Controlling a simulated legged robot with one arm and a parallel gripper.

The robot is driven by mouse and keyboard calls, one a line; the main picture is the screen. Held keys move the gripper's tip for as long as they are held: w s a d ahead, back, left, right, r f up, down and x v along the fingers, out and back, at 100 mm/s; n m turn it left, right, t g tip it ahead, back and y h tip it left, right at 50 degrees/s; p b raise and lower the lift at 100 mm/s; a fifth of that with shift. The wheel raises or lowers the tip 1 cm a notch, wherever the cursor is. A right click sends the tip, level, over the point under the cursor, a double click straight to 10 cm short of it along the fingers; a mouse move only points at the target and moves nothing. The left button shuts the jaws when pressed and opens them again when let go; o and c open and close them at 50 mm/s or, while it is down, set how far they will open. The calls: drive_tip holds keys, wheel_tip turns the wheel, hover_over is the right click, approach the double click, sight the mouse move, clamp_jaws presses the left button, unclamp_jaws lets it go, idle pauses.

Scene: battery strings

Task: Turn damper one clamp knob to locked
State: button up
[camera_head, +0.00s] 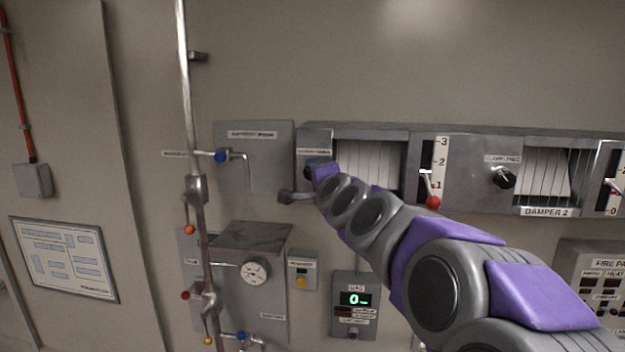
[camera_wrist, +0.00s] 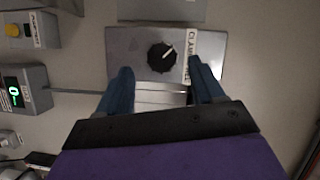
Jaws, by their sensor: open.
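The damper one clamp knob (camera_wrist: 161,56) is round and black with a white pointer line, on a grey plate (camera_wrist: 122,42) in the wrist view. The line points to the picture's upper right. A white label (camera_wrist: 191,50) beside it starts with "CLAMP"; its end is partly covered by a finger. My gripper (camera_wrist: 161,70) is open, with a blue finger on each side just below the knob in the picture. No contact with the knob shows. In the head view my arm reaches the left end of the damper one unit (camera_head: 372,132) and hides the knob there.
Damper one's lever (camera_head: 433,202) has a red ball beside a numbered scale. A second clamp knob (camera_head: 503,178) is on the damper two panel to the right. Left are a vertical pipe (camera_head: 186,95), a blue-handled valve (camera_head: 221,156) and a gauge box (camera_head: 254,271). A gas display (camera_head: 356,299) hangs below.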

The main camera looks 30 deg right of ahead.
drive_tip(key=f+b+v, duration=0.1)
drive_tip(key=v, duration=1)
drive_tip(key=shift+r+b, duration=0.3)
drive_tip(key=s+a+f+n+g+y+b, duration=0.25)
drive_tip(key=a+f+n+b, duration=0.2)
drive_tip(key=f, duration=0.65)
drive_tip(key=s+a+f+n+g+y+b, duration=0.1)
drive_tip(key=s+a+f+n+g+b, duration=0.4)
drive_tip(key=f, duration=0.7)
drive_tip(key=s+a+f+n+g+y+b, duration=0.1)
drive_tip(key=s+a+f+n+y+b, duration=0.15)
drive_tip(key=a+f, duration=0.65)
drive_tip(key=s+d+f+n+g+h+b, duration=0.2)
drive_tip(key=s+f+n+g+b, duration=0.4)
drive_tip(key=s+f, duration=1.7)
wheel_tip(320, 180, down, 3)
drive_tip(key=g+b, duration=0.3)
drive_tip(key=b, duration=0.1)
drive_tip(key=shift+d+g+b, duration=0.3)
drive_tip(key=shift+d+g, duration=0.05)
drive_tip(key=shift+s+d+f, duration=0.1)
drive_tip(key=shift+s, duration=0.2)
drive_tip(key=shift+c, duration=0.2)
